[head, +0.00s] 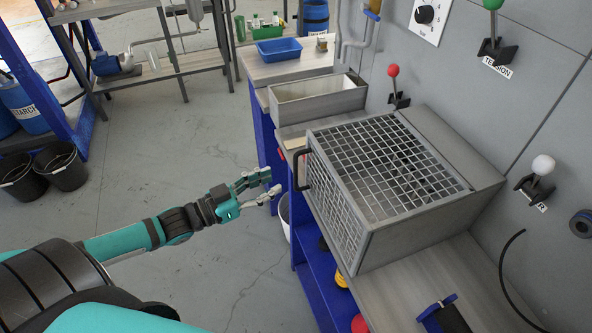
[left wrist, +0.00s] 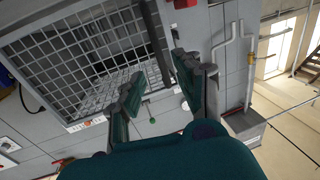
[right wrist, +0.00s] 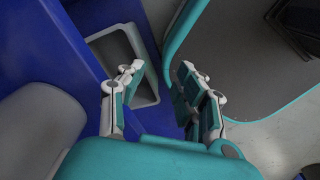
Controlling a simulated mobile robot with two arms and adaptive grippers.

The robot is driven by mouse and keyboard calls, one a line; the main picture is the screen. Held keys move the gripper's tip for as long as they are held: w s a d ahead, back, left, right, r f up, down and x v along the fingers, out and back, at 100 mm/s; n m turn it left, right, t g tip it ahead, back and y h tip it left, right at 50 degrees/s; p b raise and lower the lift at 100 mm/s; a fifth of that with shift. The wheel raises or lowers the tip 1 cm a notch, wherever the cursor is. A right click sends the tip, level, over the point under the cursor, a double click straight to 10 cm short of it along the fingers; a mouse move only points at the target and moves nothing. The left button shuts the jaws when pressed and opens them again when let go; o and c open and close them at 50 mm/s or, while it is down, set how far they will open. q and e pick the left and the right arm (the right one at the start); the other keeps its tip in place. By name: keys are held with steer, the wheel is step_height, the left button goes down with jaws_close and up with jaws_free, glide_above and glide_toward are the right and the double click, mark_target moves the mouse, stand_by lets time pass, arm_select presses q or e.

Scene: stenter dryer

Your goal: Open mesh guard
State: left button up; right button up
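The mesh guard (head: 345,208) is a grey frame with wire mesh on its top and front, sitting closed on the bench against the machine wall. Its black handle (head: 302,170) is on the left, front face. My left gripper (head: 268,187) is open and empty, a short gap to the left of the handle and slightly lower. In the left wrist view the mesh guard (left wrist: 75,55) fills the upper left, and a dark bar, apparently the handle, lies beyond my open left fingers (left wrist: 160,82). My right gripper (right wrist: 160,72) is open and empty, out of the head view.
A grey open bin (head: 318,98) and a blue tray (head: 279,49) stand behind the guard. Levers with red (head: 393,71), green and white (head: 543,165) knobs stick out from the wall. Black buckets (head: 62,167) stand at far left. The floor before the bench is clear.

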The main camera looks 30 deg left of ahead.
arm_select(q)
glide_above(296, 187)
steer(key=shift+w+a+p, duration=0.15)
steer(key=shift+w+p, duration=0.15)
steer(key=shift+p, duration=0.05)
steer(key=shift+c, duration=0.2)
jaws_close()
stand_by(0.4)
